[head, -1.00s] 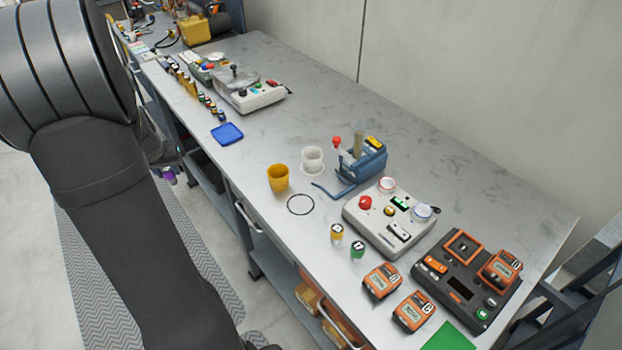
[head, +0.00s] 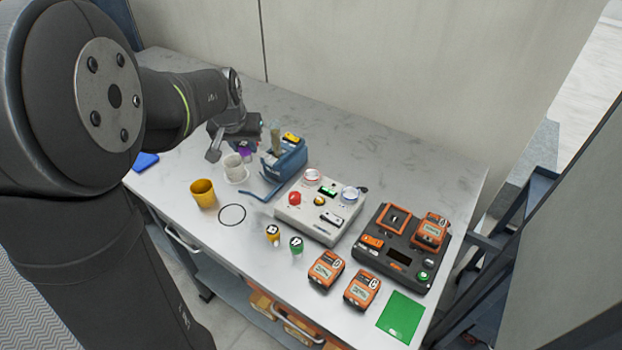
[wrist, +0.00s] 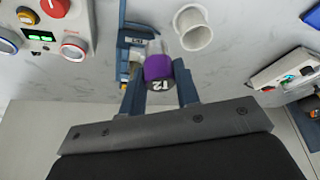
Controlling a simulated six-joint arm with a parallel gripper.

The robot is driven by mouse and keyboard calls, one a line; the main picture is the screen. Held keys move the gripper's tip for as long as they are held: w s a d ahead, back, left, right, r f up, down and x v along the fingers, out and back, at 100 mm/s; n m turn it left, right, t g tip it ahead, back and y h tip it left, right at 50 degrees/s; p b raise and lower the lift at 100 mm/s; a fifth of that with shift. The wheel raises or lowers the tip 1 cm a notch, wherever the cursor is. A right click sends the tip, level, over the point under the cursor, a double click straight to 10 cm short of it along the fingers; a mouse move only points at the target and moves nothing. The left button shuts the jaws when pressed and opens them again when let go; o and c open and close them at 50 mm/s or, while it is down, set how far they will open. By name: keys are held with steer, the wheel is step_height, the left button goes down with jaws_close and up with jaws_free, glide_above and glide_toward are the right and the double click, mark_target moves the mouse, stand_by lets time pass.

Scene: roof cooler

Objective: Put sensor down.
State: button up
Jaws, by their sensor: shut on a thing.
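A small sensor with a purple band and a dark, marked end (wrist: 158,70) is between the fingers of my gripper (wrist: 160,88) in the wrist view. My gripper is shut on it. In the head view my gripper (head: 238,143) is over the back part of the bench, and a bit of the purple sensor (head: 245,154) shows beside the white cup. Two similar small sensors, one with a yellow band (head: 272,234) and one with a green band (head: 296,244), stand on the bench. I cannot tell how high the held sensor is above the bench.
A white cup (head: 233,166) and a blue holder (head: 284,160) are close to my gripper. A yellow cup (head: 203,193), a black ring outline (head: 232,206), a control box (head: 318,228), orange meters (head: 326,268) and a green mat (head: 401,318) are on the bench (head: 400,150).

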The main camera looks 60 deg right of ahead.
steer(key=s+d+r+m, duration=0.1)
steer(key=s+d, duration=0.2)
steer(key=s, duration=0.5)
steer(key=s+d+r+m+g, duration=0.1)
steer(key=s+d+m, duration=0.1)
steer(key=s, duration=0.6)
steer(key=s+d+r+m, duration=0.1)
steer(key=s+d+r, duration=0.15)
steer(key=s, duration=0.55)
steer(key=shift+h, duration=0.3)
steer(key=shift+w+d+f, duration=0.45)
steer(key=shift+w+f, duration=1.45)
steer(key=shift+f, duration=0.05)
steer(key=shift+w+d+f, duration=0.4)
steer(key=shift+w+f, duration=1.5)
steer(key=shift+f, duration=0.1)
steer(key=shift+w+d+f, duration=0.45)
steer(key=shift+w+f, duration=1.45)
steer(key=shift+f, duration=0.05)
steer(key=shift+f, duration=0.3)
steer(key=o, duration=1)
